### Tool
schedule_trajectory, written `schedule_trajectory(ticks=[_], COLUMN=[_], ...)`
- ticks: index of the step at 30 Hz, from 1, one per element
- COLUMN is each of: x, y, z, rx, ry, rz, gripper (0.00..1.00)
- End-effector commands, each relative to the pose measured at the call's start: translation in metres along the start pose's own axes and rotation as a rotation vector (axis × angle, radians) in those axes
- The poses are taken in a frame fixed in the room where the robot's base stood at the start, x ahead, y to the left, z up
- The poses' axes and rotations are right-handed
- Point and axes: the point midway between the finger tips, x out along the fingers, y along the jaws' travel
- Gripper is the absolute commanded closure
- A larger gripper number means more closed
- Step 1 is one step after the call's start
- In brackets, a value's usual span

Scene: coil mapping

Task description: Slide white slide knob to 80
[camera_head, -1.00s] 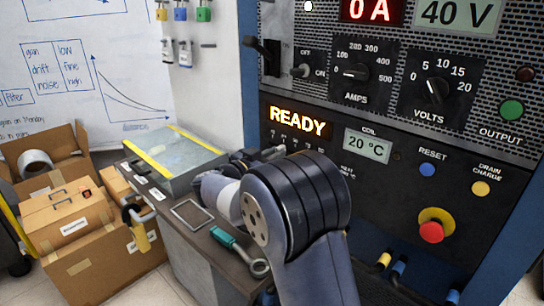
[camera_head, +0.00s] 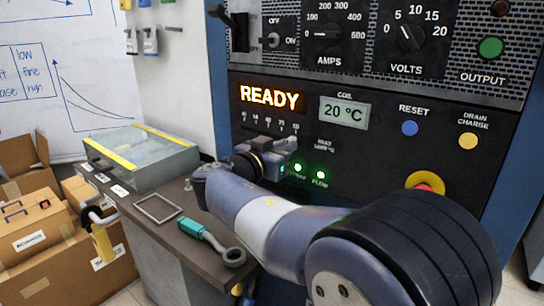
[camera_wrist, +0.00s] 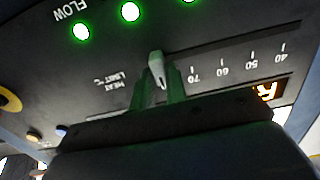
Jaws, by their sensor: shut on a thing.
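The white slide knob (camera_wrist: 156,68) shows in the wrist view, pale and upright between the green-tinted fingertips of my gripper (camera_wrist: 160,88). The gripper is shut on it. The scale there is upside down and reads 40, 50, 60 and 70 from right to left. The knob stands just left of 70, around where 80 would be; no 80 label is visible there. In the head view my gripper (camera_head: 284,148) is against the panel under the right end of the scale (camera_head: 268,123). It hides the knob in that view.
Green lights (camera_head: 320,174) glow right of my gripper. The READY display (camera_head: 269,97) and coil readout (camera_head: 345,111) sit above. A bench (camera_head: 180,235) with a glass-topped case (camera_head: 145,158), a frame (camera_head: 158,208) and a teal-handled wrench (camera_head: 210,243) lies below left.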

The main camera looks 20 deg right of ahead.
Motion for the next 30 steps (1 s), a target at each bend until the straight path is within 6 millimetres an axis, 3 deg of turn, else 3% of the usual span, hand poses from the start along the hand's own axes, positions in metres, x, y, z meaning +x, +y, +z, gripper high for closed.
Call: schedule_trajectory(ticks=[12,13,21,30], x=[0.0001,0.0001,0.0,-0.0032], y=[0.0075,0.0076,0.0067,0.0056], z=[-0.0011,-0.001,-0.0008,-0.0005], rx=[0.0,0.0,0.0,0.0], ry=[0.002,0.002,0.002,0.001], rz=[0.005,0.005,0.002,-0.001], gripper=[1.0,0.85,0.64,0.64])
